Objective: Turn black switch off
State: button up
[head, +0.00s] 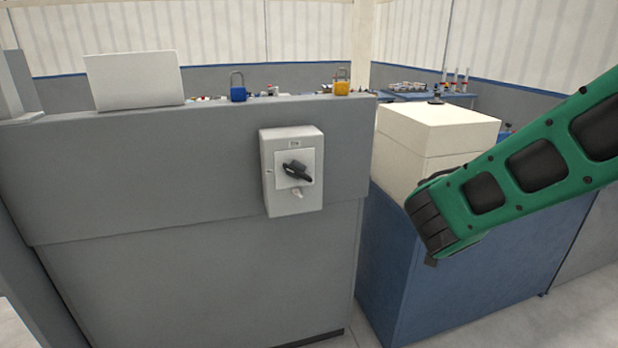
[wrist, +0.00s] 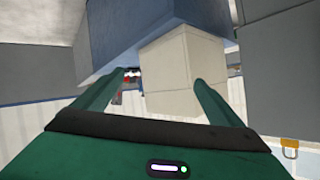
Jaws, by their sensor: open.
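The black switch (head: 297,171) is a rotary handle on a light grey switch box (head: 292,203), fixed to the front of the grey cabinet. Its handle sits at a slant, its right end lower than its left. My green arm comes in from the right in the head view, its dark end well to the right of the switch and apart from it. My gripper (wrist: 158,78) shows in the wrist view with its two green fingers spread and nothing held between them. The fingers are not clear in the head view. I cannot make out the switch in the wrist view.
A blue padlock (head: 238,92) and a yellow padlock (head: 342,87) stand on the grey cabinet (head: 190,160), near a white panel (head: 135,80). A cream box (head: 440,130) sits on a blue cabinet (head: 390,270) to the right, close to my arm. The space before the switch is clear.

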jog(key=w+a+r+n+t+y, duration=0.1)
jog(key=w+a+t+y, duration=0.1)
jog(key=a, duration=0.5)
jog(key=w+a+r+n+t+y, duration=0.1)
jog(key=w+a+t+y, duration=0.15)
jog(key=a, duration=0.55)
jog(key=n+t+y, duration=0.2)
jog(key=n+y, duration=0.1)
jog(key=y, duration=0.4)
send_near(300, 174)
jog(key=x, duration=0.9)
jog(key=shift+w+r, duration=0.1)
jog(key=shift+w, duration=0.1)
jog(key=c, duration=1.1)
